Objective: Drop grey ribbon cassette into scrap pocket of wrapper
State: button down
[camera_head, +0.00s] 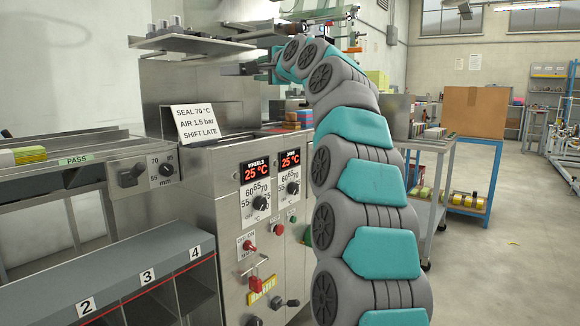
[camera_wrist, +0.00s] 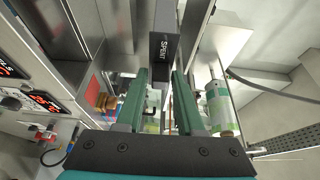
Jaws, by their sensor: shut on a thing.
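My gripper (camera_wrist: 160,78) has two green fingers, shut on this cassette. In the head view, my arm reaches up and over behind the steel wrapper (camera_head: 240,215); my gripper is small there and partly covered by my arm. The wrapper's front carries two red 25 °C displays, dials and switches. I cannot make out a pocket marked as scrap in either view.
A sign (camera_head: 196,122) stands on the wrapper's top. A conveyor (camera_head: 60,180) runs at the left, above a grey shelf unit (camera_head: 110,275) with numbered slots. A cart and a cardboard box (camera_head: 474,112) stand at the right.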

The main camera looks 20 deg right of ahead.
jog(key=b, duration=0.1)
send_over(259, 139)
notch_tip(259, 139, down, 7)
notch_tip(259, 139, down, 6)
jog(key=b, duration=0.6)
jog(key=shift+s+a+b, duration=0.1)
jog(key=shift+s+b, duration=0.05)
jog(key=shift+b, duration=0.15)
jog(key=shift+r, duration=0.1)
jog(key=shift+c, duration=2.2)
grip_release()
jog(key=shift+s, duration=0.1)
jog(key=b+v, duration=0.1)
jog(key=v, duration=0.6)
jog(key=shift+s, duration=0.3)
